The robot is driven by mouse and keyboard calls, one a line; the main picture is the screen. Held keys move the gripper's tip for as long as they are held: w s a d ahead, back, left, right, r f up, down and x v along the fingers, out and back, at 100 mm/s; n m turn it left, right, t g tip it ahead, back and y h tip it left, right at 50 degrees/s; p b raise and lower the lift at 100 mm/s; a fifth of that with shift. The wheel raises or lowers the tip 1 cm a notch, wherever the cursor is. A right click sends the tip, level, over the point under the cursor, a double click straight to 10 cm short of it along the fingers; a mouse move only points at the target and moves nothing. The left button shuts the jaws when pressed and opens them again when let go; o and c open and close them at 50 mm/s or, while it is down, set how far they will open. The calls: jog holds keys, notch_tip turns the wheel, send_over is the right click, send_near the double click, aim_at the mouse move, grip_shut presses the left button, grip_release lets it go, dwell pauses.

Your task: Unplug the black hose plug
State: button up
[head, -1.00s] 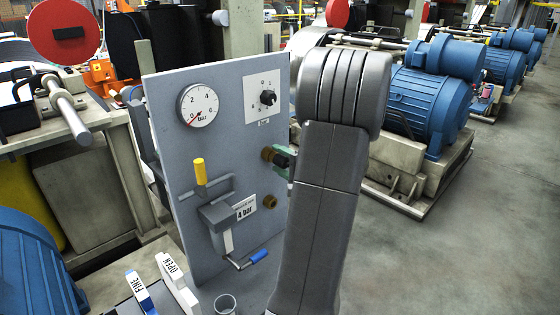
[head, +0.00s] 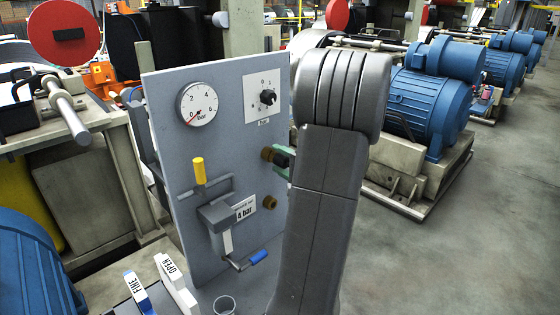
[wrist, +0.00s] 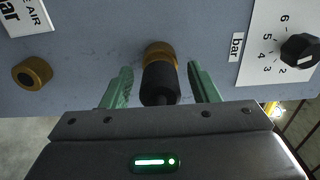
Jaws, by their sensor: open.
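The black hose plug (wrist: 160,85) sits in a brass socket (wrist: 159,52) on the grey panel in the wrist view. My gripper (wrist: 161,88) is open, with one green finger on each side of the plug and a gap visible on both sides. In the head view the plug (head: 281,159) shows only partly in the upper brass socket (head: 267,154), next to a green finger (head: 287,173). My arm hides most of the gripper there.
A second, empty-looking brass socket (head: 269,202) is lower on the panel (head: 180,110). The panel also carries a gauge (head: 197,104), a black knob (head: 267,97), a yellow-handled part (head: 199,171) and a blue-handled crank (head: 257,257).

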aim_at(287, 164)
jog(key=shift+b, duration=0.45)
grip_shut()
jog(key=shift+b+v, duration=1.35)
jog(key=shift+v, duration=1.65)
jog(key=shift+b+v, duration=0.35)
jog(key=shift+v, duration=0.5)
jog(key=b+v, duration=0.1)
jog(key=v, duration=0.6)
jog(key=shift+b, duration=0.4)
jog(key=shift+s+d, duration=0.1)
